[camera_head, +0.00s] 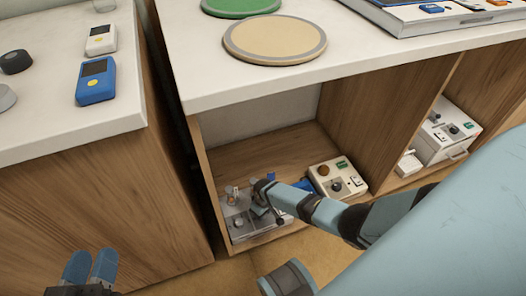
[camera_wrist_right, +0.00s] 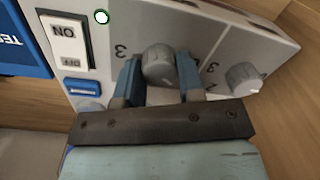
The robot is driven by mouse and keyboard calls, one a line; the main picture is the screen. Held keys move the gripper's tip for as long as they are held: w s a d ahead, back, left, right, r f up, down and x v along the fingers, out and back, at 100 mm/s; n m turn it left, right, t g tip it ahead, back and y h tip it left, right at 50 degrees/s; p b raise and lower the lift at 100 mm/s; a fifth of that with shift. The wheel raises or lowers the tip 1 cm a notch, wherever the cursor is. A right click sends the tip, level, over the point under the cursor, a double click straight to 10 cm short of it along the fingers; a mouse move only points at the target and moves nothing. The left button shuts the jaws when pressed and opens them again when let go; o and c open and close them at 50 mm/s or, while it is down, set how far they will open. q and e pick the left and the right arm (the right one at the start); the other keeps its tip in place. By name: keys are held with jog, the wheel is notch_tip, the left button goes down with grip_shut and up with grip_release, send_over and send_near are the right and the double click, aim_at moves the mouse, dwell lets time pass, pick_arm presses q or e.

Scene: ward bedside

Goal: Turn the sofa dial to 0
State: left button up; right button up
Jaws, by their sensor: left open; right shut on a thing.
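A grey control box (camera_head: 240,229) sits in the left compartment under the counter, partly hidden by my right arm. In the right wrist view its face (camera_wrist_right: 208,45) bears a grey dial (camera_wrist_right: 159,62) and a second grey dial (camera_wrist_right: 243,77) to the right, with digits such as 3 around them. My right gripper (camera_wrist_right: 157,76) has one blue finger on each side of the first dial and is shut on it. No sofa label is readable. My left gripper (camera_head: 91,267) is open and empty at the bottom left of the head view, away from the box.
The box face also has an ON switch (camera_wrist_right: 69,42) and a blue part (camera_wrist_right: 82,87). A cream control box (camera_head: 345,176) stands to the right on the same shelf. Another white box (camera_head: 438,143) stands farther right. Wooden side walls and the counter (camera_head: 190,95) enclose the compartment.

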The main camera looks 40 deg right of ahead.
jog(key=n, duration=0.3)
jog(key=shift+n, duration=1.8)
jog(key=o, duration=0.9)
